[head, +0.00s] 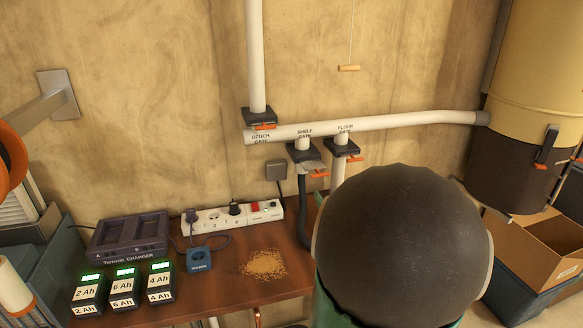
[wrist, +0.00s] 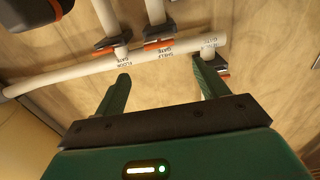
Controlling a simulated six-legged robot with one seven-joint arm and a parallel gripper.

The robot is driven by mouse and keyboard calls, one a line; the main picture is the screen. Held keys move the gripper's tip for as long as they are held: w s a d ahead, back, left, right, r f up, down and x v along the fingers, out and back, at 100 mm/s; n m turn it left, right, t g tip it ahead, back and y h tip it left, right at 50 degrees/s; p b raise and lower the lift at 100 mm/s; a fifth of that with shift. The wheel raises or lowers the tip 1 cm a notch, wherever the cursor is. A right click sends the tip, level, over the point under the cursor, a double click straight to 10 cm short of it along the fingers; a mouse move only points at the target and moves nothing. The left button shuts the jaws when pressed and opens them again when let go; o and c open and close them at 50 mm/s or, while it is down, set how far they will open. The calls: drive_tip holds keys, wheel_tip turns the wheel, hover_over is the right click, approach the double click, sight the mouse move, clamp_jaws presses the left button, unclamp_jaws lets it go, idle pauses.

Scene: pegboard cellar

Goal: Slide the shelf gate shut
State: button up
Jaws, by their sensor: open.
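The shelf gate (head: 301,154) is a dark block under the white pipe, between the bench gate and the floor gate. A grey plate (head: 309,167) sticks out of it, with an orange handle (head: 320,173) at its outer end. The wrist view, turned upside down, shows the shelf gate's orange handle (wrist: 158,44) beyond the fingertips. My gripper (wrist: 162,76) is open and empty, its green fingers spread apart, short of the gate. In the head view my dark rounded arm link fills the lower right and the fingers are hidden.
The bench gate (head: 259,117) and floor gate (head: 342,148) sit close on either side, with orange handles. A grey hose hangs below the shelf gate. The bench (head: 215,292) below holds a charger (head: 128,238), several batteries, a power strip (head: 232,217) and sawdust (head: 264,264).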

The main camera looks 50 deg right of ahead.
sight(318, 171)
drive_tip(key=x, duration=1.3)
drive_tip(key=shift+w+d, duration=0.2)
drive_tip(key=c, duration=1.1)
drive_tip(key=shift+x, duration=1.55)
drive_tip(key=shift+c, duration=0.2)
drive_tip(key=o, duration=1.1)
drive_tip(key=shift+o, duration=0.2)
drive_tip(key=v, duration=1.4)
